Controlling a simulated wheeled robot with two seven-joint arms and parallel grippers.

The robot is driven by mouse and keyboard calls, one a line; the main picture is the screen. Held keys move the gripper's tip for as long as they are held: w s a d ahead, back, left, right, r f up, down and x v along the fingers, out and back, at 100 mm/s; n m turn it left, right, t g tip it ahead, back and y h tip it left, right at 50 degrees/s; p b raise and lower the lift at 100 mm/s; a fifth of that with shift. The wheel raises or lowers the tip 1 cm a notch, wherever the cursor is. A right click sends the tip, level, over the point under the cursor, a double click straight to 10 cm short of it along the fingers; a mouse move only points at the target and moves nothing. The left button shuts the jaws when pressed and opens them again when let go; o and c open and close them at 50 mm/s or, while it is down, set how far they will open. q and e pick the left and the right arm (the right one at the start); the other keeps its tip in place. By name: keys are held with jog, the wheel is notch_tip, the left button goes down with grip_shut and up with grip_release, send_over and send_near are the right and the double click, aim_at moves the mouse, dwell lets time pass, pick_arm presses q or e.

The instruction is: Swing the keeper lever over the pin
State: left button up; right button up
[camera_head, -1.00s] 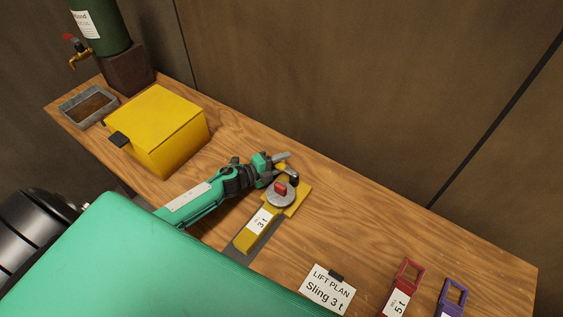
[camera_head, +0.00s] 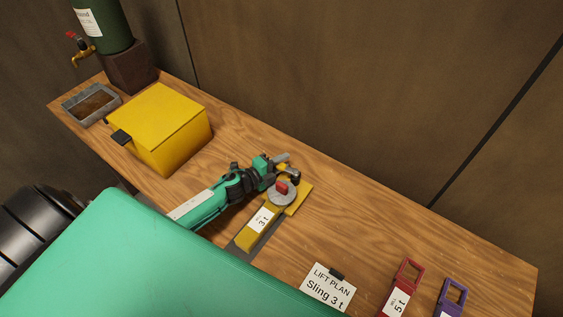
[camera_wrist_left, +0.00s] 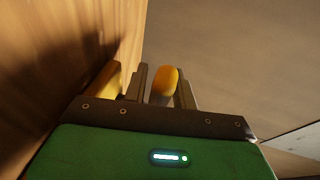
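A yellow sling piece tagged 3 t (camera_head: 263,220) lies on the bench. A grey disc (camera_head: 282,197) with a red block (camera_head: 281,187) on top sits near its far end. My left gripper (camera_head: 287,166) is just behind the disc, its fingers pointing right. In the left wrist view a rounded yellow-orange end (camera_wrist_left: 164,84), apparently the keeper lever's, stands between the two fingers. It is close to the right finger, with a gap on the left one. The fingers partly hide the lever in the head view, and I cannot pick out the pin. My right gripper is out of view.
A yellow box (camera_head: 160,128) stands on the bench at the left, with a grey tray (camera_head: 90,104) behind it. A LIFT PLAN card (camera_head: 328,287) is at the front. Red (camera_head: 406,280) and purple (camera_head: 453,297) tagged pieces are at right. The wall closes off the back.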

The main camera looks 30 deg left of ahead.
pick_arm(q)
jog(key=shift+o, duration=1.1)
jog(key=shift+s+a, duration=0.25)
jog(key=shift+s, duration=0.2)
jog(key=b+v, duration=0.4)
jog(key=v, duration=0.7)
jog(key=shift+s+a, duration=0.1)
jog(key=shift+s, duration=0.15)
jog(key=shift+s+a+r, duration=0.2)
jog(key=shift+s+r, duration=0.1)
jog(key=shift+s, duration=0.25)
